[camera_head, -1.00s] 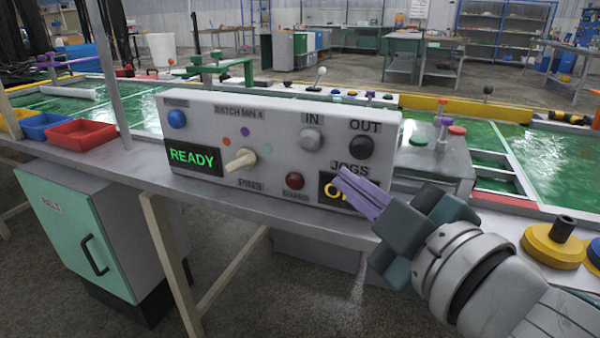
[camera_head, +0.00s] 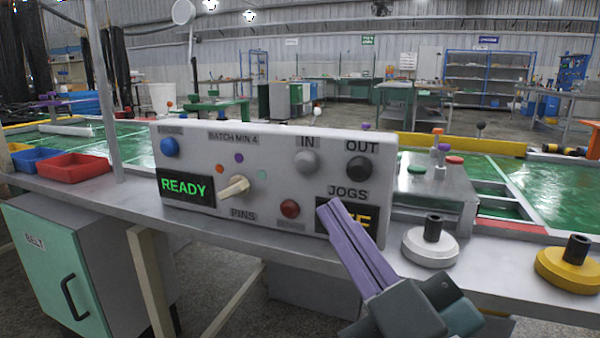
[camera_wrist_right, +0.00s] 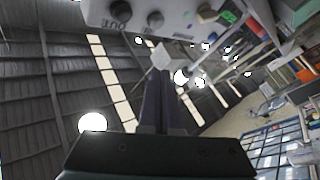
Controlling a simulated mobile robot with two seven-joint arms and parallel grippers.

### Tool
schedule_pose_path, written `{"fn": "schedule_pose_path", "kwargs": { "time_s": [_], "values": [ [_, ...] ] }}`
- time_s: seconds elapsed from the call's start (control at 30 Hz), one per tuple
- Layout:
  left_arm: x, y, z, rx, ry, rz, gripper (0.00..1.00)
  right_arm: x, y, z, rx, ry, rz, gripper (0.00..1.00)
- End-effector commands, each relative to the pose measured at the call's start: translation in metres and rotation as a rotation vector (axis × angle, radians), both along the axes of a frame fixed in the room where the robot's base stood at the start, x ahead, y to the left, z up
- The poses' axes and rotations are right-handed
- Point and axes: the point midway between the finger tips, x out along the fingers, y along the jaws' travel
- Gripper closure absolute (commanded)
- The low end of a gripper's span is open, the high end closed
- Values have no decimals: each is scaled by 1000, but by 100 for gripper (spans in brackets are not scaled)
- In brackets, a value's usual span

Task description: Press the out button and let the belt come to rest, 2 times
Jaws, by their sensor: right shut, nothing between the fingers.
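The control box (camera_head: 235,140) stands on the bench edge, and part of it shows inverted in the right wrist view (camera_wrist_right: 185,12). Its black OUT button (camera_head: 358,169) is at the upper right, beside the grey IN button (camera_head: 305,162). A green display (camera_head: 185,187) reads READY. The yellow JOGS display (camera_head: 363,220) is partly hidden by my right gripper (camera_head: 331,206). That gripper's purple fingers are shut and empty, below and left of the OUT button and apart from it. The fingers also show in the wrist view (camera_wrist_right: 160,85). My left gripper is not in view.
The box also bears a blue button (camera_head: 169,147), a cream selector knob (camera_head: 234,187) and a red button (camera_head: 290,208). A white weight (camera_head: 430,246) and a yellow weight (camera_head: 568,268) sit to the right. Red (camera_head: 73,166) and blue (camera_head: 35,159) trays lie at left. The green belt (camera_head: 545,185) runs behind.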

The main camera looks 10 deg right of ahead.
Motion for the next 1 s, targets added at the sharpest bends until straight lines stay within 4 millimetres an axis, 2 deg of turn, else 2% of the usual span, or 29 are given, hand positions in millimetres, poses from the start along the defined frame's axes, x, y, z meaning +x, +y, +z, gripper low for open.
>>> {"fn": "schedule_pose_path", "kwargs": {
  "time_s": [0.17, 0.7, 1.0],
  "values": [
    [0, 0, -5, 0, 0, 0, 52, 9, -6, -2, -2, -2, 1, 100],
    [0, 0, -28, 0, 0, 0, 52, 65, -44, -1, -3, -1, 2, 100],
    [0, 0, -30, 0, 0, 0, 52, 73, -49, 0, -1, 2, 1, 100]
  ]
}}
